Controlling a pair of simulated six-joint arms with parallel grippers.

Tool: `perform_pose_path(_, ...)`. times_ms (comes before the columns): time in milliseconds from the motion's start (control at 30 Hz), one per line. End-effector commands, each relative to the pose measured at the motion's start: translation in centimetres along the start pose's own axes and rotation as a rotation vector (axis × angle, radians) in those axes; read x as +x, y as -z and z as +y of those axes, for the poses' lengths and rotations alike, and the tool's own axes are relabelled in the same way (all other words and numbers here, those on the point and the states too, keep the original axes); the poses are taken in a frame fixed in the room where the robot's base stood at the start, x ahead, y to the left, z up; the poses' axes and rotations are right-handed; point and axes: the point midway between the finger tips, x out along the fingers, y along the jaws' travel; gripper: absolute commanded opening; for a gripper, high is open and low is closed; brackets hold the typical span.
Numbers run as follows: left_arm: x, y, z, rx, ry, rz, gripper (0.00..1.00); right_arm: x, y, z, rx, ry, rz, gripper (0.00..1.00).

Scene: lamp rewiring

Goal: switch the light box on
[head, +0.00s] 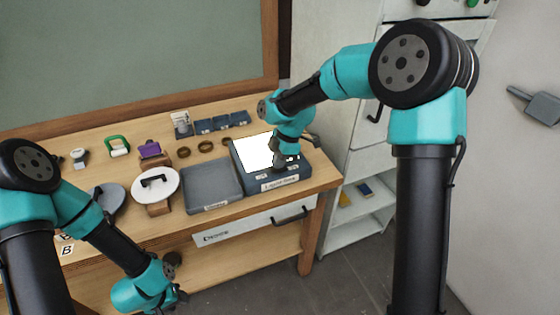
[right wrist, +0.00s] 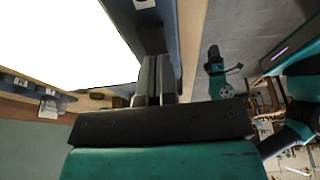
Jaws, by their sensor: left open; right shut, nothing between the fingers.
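The light box (head: 250,181) is a dark grey box at the right end of the workbench, with its name on the front. Its top panel (head: 253,152) is bright white and lit; the panel also fills the upper left of the right wrist view (right wrist: 60,40). My right gripper (head: 279,166) is shut and empty, pointing down at the front right part of the box. Its closed fingers (right wrist: 154,80) are beside the lit panel. The switch itself is not clear, and the gripper covers part of that area. My left gripper (head: 172,300) is open, low in front of the bench.
A grey tray (head: 212,180) stands just left of the light box. A white round piece with a black handle (head: 154,184) is further left. Small dark bins (head: 222,123) and brown rings (head: 206,146) lie behind. A drawer (head: 240,230) is under the bench top.

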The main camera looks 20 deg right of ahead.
Motion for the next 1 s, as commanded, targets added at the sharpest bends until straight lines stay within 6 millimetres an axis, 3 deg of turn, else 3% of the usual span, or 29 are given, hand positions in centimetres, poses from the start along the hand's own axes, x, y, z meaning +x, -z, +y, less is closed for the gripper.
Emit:
perform_pose_path(367,0.0,0.0,0.0,0.000,0.000,0.000,0.43,-1.4,0.1,0.0,0.001,-0.003,0.000,0.00)
perform_pose_path(567,0.0,0.0,0.0,0.000,0.000,0.000,0.43,-4.5,0.3,-0.1,0.004,-0.006,0.000,0.00)
perform_pose_path(1000,0.0,0.0,0.0,0.000,0.000,0.000,0.43,-12.2,-1.8,-0.1,0.005,-0.004,0.000,0.00)
